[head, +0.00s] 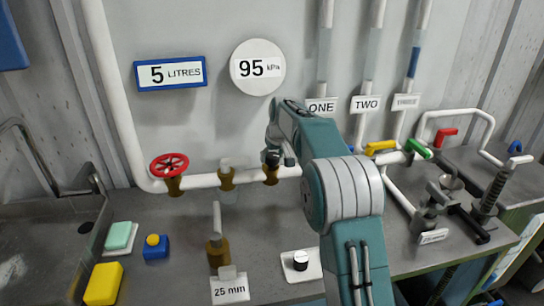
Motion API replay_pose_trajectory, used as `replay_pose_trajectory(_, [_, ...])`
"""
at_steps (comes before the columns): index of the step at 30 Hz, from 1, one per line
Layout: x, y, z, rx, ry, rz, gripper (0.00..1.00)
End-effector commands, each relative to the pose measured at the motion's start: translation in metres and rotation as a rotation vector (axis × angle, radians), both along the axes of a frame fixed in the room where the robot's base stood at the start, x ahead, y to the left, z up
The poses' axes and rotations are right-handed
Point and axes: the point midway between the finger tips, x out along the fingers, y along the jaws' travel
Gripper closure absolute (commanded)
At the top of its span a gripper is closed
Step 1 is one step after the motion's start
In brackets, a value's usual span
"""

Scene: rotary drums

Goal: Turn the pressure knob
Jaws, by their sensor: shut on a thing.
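My gripper (272,158) is at the right brass valve (270,176) on the white pipe, reaching down from above. It is shut on the top part of that valve, which the fingers mostly hide. I cannot tell whether this part is the pressure knob. A round white sign (257,67) on the wall reads 95 kPa. A black-and-white knob (300,260) sits on a white plate on the bench, apart from my gripper.
A red handwheel (169,165) and a middle brass valve (227,176) are on the same pipe. A blue-framed sign (170,73) reads 5 LITRES. An upright brass fitting (218,252) stands behind a 25 mm label (229,289). Coloured levers (417,148) and clamps (430,210) crowd the right.

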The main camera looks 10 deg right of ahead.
Motion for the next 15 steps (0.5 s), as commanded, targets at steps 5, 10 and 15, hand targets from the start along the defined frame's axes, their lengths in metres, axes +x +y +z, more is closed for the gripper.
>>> replay_pose_trajectory(5, [-0.0019, 0.0002, -0.0071, 0.002, 0.017, 0.09, 0.81])
replay_pose_trajectory(10, [-0.0019, 0.0005, -0.0071, 0.001, 0.017, 0.141, 0.81])
replay_pose_trajectory(15, [-0.0019, 0.0006, -0.007, 0.001, 0.017, 0.161, 0.81])
